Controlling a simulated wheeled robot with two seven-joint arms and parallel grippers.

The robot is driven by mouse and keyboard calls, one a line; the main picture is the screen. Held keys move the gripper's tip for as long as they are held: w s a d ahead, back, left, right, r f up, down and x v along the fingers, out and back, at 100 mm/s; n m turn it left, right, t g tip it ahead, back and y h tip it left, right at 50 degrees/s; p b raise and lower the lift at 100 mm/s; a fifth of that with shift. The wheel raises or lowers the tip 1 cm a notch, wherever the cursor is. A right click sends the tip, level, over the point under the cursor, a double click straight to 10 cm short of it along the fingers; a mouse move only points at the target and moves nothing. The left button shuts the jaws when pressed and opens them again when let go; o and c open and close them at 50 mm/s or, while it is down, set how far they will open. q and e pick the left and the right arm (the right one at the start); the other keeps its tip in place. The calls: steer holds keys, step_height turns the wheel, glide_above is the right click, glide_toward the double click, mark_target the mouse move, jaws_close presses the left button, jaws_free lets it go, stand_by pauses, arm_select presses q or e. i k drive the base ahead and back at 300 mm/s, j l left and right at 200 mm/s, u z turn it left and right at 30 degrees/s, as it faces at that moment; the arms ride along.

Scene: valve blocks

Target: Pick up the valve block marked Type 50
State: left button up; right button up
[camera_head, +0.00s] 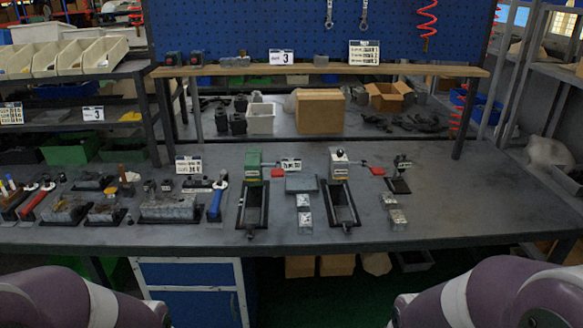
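Several grey metal blocks lie on the dark workbench (440,222). Two small blocks with pale faces, an upper one (303,200) and a lower one (305,220), sit between two black-framed fixtures. Two more small blocks, an upper one (389,201) and a lower one (398,220), sit right of the fixtures. Larger grey blocks lie at the left, one in the middle left (170,208) and one further left (67,209). Markings are too small to read, so I cannot tell which is Type 50. My two arms show at the bottom corners; both grippers are out of view.
The left fixture (253,205) and right fixture (342,203) have red-tipped handles. Tools and small parts crowd the bench's left side. A raised shelf (430,70) spans the back. Cardboard boxes (320,111) stand behind. The bench's right side is clear.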

mark_target(304, 220)
steer(key=i+l, duration=0.15)
steer(key=i, duration=0.4)
steer(key=i+l, duration=0.15)
steer(key=i, duration=0.4)
steer(key=i+l, duration=0.2)
steer(key=i, duration=0.35)
steer(key=i+l, duration=0.1)
steer(key=l, duration=0.55)
steer(key=i+l+u, duration=0.15)
steer(key=l, duration=0.45)
